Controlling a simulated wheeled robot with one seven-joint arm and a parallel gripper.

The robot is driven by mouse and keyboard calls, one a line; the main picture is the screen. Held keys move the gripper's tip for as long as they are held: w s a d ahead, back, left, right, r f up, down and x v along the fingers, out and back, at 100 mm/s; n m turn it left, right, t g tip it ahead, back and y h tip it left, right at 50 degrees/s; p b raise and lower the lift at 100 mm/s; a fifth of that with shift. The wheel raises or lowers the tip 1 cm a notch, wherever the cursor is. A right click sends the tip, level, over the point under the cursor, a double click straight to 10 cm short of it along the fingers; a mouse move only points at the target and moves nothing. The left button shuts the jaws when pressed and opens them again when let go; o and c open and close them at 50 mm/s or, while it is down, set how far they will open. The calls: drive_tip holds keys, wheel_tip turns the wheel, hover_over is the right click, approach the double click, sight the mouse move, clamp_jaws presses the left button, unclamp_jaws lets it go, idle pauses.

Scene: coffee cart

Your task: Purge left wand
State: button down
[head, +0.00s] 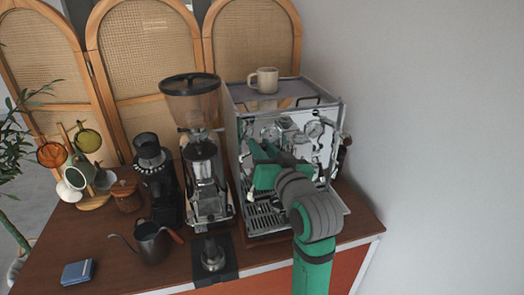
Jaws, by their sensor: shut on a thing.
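The espresso machine (328,138) is a shiny chrome box on the right part of the brown counter. My green gripper (257,158) is at the left side of its front, below the top edge. Its jaws are shut on a small part there, which the gripper hides; I cannot tell whether it is the left knob or the wand itself. A short pale and dark tip (250,195) shows just under the gripper, perhaps the left wand's end. My wrist and forearm cover much of the machine's front right. The drip tray (262,218) shows below.
A cream mug (265,80) stands on top of the machine. A grinder (196,125) stands close on its left. A wall bounds the right.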

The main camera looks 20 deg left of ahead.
drive_tip(key=shift+w+r+g+h, duration=0.2)
drive_tip(key=shift+r+g+h, duration=0.1)
drive_tip(key=shift+g+h, duration=0.2)
drive_tip(key=shift+a, duration=0.1)
drive_tip(key=c, duration=1.5)
unclamp_jaws()
drive_tip(key=shift+c, duration=0.2)
drive_tip(key=v, duration=1.1)
drive_tip(key=shift+w+r, duration=0.1)
drive_tip(key=shift+r, duration=0.05)
